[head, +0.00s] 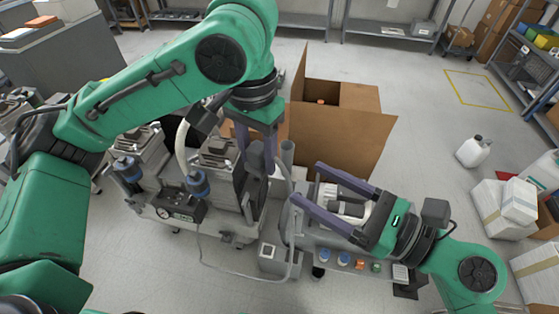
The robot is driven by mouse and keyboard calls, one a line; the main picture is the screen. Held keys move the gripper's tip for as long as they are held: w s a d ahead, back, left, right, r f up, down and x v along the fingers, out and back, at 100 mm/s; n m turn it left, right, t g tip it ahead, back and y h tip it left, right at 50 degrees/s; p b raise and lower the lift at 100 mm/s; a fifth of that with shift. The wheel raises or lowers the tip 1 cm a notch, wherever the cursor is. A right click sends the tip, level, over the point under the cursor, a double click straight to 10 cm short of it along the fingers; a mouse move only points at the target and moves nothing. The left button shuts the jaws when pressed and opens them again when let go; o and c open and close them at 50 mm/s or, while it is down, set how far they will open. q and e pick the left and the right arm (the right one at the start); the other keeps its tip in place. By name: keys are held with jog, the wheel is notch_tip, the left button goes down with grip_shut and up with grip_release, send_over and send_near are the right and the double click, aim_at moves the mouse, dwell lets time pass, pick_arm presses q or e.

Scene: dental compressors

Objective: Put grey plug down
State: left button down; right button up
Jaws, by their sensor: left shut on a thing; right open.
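My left gripper (257,152) points down near the middle of the head view and is shut on a dark grey piece, which looks like the grey plug (257,160). It is held beside the dark upright panel of the left compressor unit (227,222); whether it touches the unit I cannot tell. My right gripper (305,182) is open, its two long fingers spread above the right compressor unit (336,240), with a light motor part (352,193) visible between them. My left arm hides part of the left unit's back.
An open cardboard box (345,140) stands behind the units. A small grey socket box (268,258) is on the floor in front, with a thin cable running to it. White boxes (503,210) and a white canister (473,151) stand at right. The floor in front is mostly clear.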

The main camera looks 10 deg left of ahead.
aim_at(258, 158)
jog(key=x, duration=1)
grip_shut()
pick_arm(q)
jog(key=shift+c, duration=1.3)
grip_release()
